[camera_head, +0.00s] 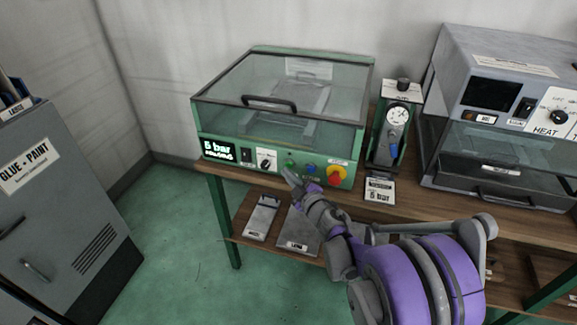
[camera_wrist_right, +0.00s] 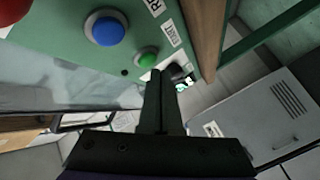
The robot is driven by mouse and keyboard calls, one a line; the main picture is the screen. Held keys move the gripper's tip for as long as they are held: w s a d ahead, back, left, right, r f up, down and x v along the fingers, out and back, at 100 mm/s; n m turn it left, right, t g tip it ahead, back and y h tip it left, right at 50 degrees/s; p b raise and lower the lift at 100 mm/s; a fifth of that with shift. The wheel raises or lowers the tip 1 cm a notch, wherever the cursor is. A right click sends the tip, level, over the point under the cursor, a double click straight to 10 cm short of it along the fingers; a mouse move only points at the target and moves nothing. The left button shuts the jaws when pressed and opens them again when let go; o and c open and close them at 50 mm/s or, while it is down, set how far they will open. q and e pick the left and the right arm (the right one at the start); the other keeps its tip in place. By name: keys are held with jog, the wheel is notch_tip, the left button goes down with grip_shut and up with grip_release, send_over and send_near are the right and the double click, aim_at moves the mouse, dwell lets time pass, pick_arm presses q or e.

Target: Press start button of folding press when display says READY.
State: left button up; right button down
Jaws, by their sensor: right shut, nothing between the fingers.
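The folding press (camera_head: 222,120) is a green box with a closed clear lid and a black handle. Its display (camera_head: 218,151) reads "6 bar" above a smaller line I cannot read surely; I do not make out READY. The green button (camera_wrist_right: 147,58) by the START label (camera_wrist_right: 170,35) is on the front panel, and the blue button (camera_wrist_right: 103,27) is beside it. My right gripper (camera_wrist_right: 156,74) is shut and empty, its tips close to the green button; I cannot tell whether they touch. In the head view my right gripper (camera_head: 288,176) is in front of the panel. My left gripper is out of view.
A red-and-yellow stop knob (camera_head: 336,176) is right of the buttons. A gauge unit (camera_head: 397,118) and a heating oven (camera_head: 490,150) stand right of the press. Metal plates (camera_head: 262,217) lie on the lower shelf. A grey cabinet (camera_head: 60,200) stands at the left, with free floor between.

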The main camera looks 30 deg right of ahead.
jog(key=shift+s+a, duration=0.1)
jog(key=shift+a, duration=0.1)
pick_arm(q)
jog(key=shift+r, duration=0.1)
pick_arm(e)
jog(key=shift+s+a, duration=1.65)
jog(key=shift+a, duration=0.2)
jog(key=s+a+f+m+g, duration=0.3)
jog(key=s+a+g, duration=0.15)
jog(key=s, duration=0.45)
jog(key=s+a+f+m+g+y, duration=0.1)
jog(key=s+a+f+m+g, duration=0.3)
jog(key=s, duration=0.6)
jog(key=s+a+f+m+g, duration=0.1)
jog(key=s+a+m+g, duration=0.1)
jog(key=s+a+g, duration=0.5)
pick_arm(q)
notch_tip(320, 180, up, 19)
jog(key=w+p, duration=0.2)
jog(key=p, duration=1.5)
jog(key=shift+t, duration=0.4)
pick_arm(e)
notch_tip(320, 180, up, 18)
jog(key=d+t, duration=0.1)
jog(key=t, duration=0.2)
jog(key=shift+s+r+t, duration=0.2)
jog(key=shift+s+t, duration=0.05)
jog(key=shift+t, duration=0.1)
